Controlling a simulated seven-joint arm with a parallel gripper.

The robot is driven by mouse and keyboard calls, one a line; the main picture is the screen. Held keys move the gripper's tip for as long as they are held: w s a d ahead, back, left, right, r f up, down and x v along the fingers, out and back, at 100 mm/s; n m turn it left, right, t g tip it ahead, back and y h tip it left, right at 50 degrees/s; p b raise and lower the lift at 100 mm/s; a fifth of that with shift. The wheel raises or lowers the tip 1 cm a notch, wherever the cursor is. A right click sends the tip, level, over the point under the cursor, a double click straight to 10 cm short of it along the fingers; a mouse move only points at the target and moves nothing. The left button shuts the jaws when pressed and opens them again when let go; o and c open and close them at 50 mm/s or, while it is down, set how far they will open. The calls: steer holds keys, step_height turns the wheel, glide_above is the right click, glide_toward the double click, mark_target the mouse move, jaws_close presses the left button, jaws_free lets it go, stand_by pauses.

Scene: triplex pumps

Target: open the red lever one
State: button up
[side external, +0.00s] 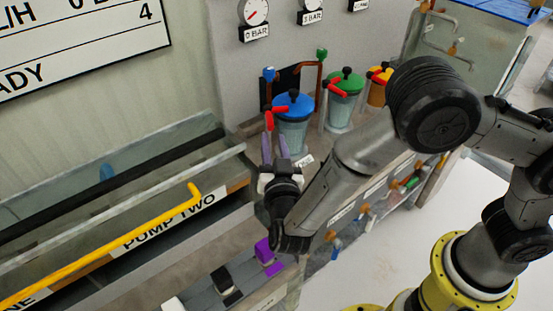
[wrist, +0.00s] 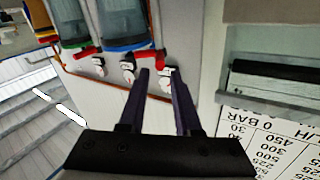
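Red levers sit on the canisters along the wall. The nearest one (side external: 269,121) is at the blue-lidded canister (side external: 293,108), and another (side external: 336,87) is at the green-lidded canister (side external: 345,84). In the wrist view, a red lever (wrist: 150,56) lies by the blue rim, just beyond my fingertips, and another (wrist: 87,52) is by the green rim. My gripper (side external: 275,141) points up just below the nearest lever. It also shows in the wrist view (wrist: 160,74), with its two dark fingers apart and no lever clearly between them. I cannot tell whether a fingertip touches the lever.
An orange-lidded canister (side external: 377,92) stands farther right. Gauges (side external: 254,13) hang on the wall above. A yellow rail (side external: 120,243) runs along the front left. A purple block (side external: 264,250) and a black block (side external: 226,279) sit below my gripper. Small coloured valves (side external: 412,180) line the lower right.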

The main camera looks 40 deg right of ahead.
steer(key=shift+v, duration=2.8)
